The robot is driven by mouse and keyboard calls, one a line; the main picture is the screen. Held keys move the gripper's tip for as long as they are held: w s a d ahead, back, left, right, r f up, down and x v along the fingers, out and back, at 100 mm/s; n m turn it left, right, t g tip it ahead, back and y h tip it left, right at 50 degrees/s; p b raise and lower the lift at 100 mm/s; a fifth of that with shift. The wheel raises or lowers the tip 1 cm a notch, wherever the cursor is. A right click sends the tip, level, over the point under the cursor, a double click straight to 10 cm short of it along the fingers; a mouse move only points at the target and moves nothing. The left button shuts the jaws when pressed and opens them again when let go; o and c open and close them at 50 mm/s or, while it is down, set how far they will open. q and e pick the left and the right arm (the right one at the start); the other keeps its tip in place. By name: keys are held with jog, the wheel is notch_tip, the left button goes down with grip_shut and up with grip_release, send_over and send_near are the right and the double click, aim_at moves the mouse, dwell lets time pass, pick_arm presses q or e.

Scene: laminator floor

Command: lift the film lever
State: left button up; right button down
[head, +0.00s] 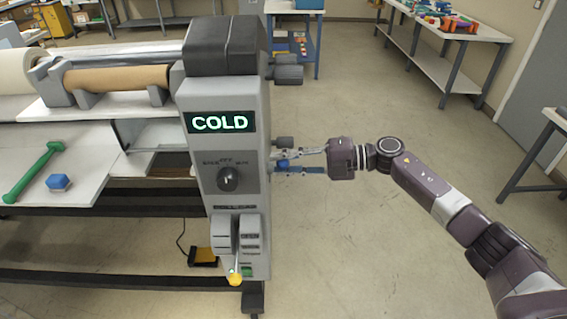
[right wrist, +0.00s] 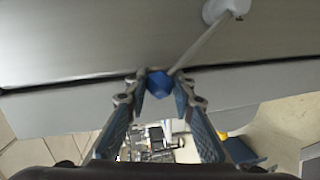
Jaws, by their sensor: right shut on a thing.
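The laminator's grey end housing (head: 225,150) stands left of centre in the head view, with a lit COLD display. My right gripper (head: 290,162) is at its right side. It is shut on a blue knob (head: 283,163), which also shows between my fingertips in the right wrist view (right wrist: 158,84). A thin pale lever rod (right wrist: 203,41) runs from this knob to a round white pivot (right wrist: 225,10) on the grey side panel. My fingers hide part of the lever in the head view. My left gripper is not in view.
The front panel carries a black dial (head: 229,179) and a small yellow-knobbed lever (head: 235,278) low down. A green-handled tool (head: 35,172) and a blue piece (head: 58,182) lie on the laminator's shelf. A bench (head: 440,65) stands behind. The floor to the right is mostly clear.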

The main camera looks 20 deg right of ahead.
jog(key=c, duration=1.6)
grip_release()
jog(key=v, duration=1.2)
jog(key=shift+r, duration=0.1)
